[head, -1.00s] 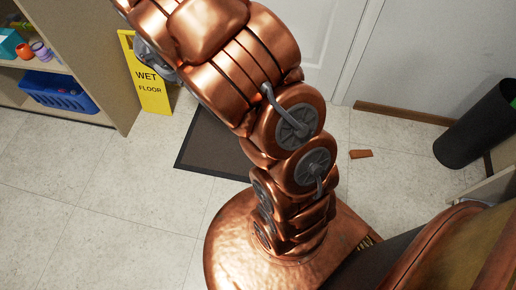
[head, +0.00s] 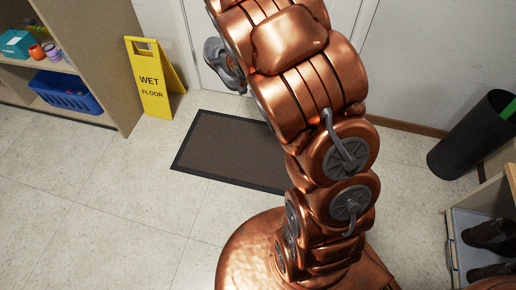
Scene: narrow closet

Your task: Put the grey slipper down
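A grey slipper (head: 222,64) shows beside the upper left edge of my copper arm, in front of the white door. It appears to be up off the floor, and part of it is hidden behind the arm. My gripper is hidden behind the arm, so I cannot see its fingers or their hold on the slipper.
A dark mat (head: 232,150) lies before the door. A yellow wet floor sign (head: 152,82) stands beside a shelf (head: 104,60) with a blue basket (head: 62,92). At right are a black bin (head: 472,135) and a rack (head: 452,245) with dark shoes (head: 491,236). The left floor is clear.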

